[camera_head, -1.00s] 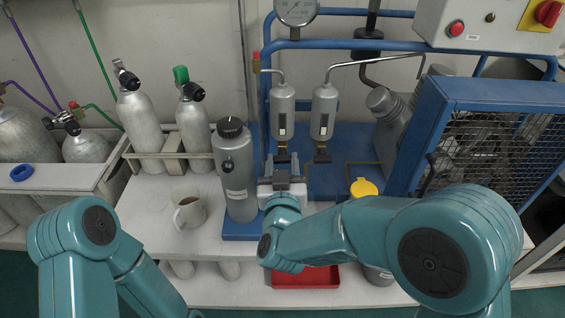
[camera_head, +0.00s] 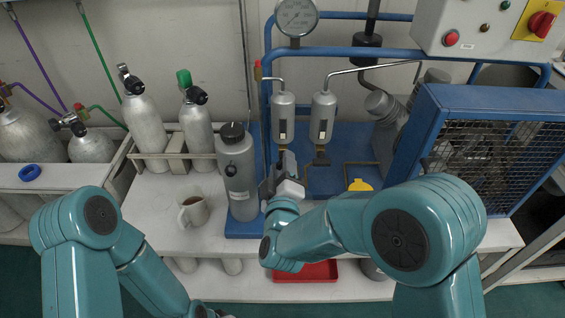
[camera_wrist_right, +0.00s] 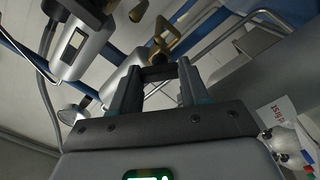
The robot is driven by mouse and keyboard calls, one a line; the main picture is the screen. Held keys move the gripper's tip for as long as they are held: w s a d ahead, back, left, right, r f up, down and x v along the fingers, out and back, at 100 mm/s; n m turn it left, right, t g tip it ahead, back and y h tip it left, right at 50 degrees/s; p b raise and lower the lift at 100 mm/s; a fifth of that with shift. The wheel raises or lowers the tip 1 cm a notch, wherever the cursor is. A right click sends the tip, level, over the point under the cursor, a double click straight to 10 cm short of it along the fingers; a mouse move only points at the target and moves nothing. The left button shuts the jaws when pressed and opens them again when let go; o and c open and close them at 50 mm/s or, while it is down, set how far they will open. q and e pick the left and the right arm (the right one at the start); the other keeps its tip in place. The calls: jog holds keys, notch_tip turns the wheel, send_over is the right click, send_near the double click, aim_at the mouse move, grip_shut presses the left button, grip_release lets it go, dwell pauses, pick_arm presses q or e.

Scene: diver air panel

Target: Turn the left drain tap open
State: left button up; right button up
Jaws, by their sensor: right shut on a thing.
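Two grey filter cylinders hang side by side on the blue frame, the left one (camera_head: 283,118) and the right one (camera_head: 322,117). The left drain tap is under the left cylinder, mostly hidden by my right gripper (camera_head: 284,165) in the head view. In the right wrist view my right gripper (camera_wrist_right: 159,86) is shut on the tap's dark handle (camera_wrist_right: 158,73), with brass fittings (camera_wrist_right: 162,42) just beyond the fingertips. The gripper is tilted in the head view. The right drain tap (camera_head: 321,158) is apart from it.
A grey canister (camera_head: 237,178) stands close left of my right gripper. A mug (camera_head: 193,212) is further left. A yellow-topped item (camera_head: 360,185) and a blue mesh guard (camera_head: 495,155) are to the right. A red tray (camera_head: 307,272) is below my right forearm.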

jog(key=n+p, duration=0.1)
jog(key=n, duration=0.3)
jog(key=shift+w+r+n+p, duration=0.1)
jog(key=shift+n+p, duration=0.2)
dwell(0.3)
jog(key=o, duration=1.1)
jog(key=shift+c, duration=0.2)
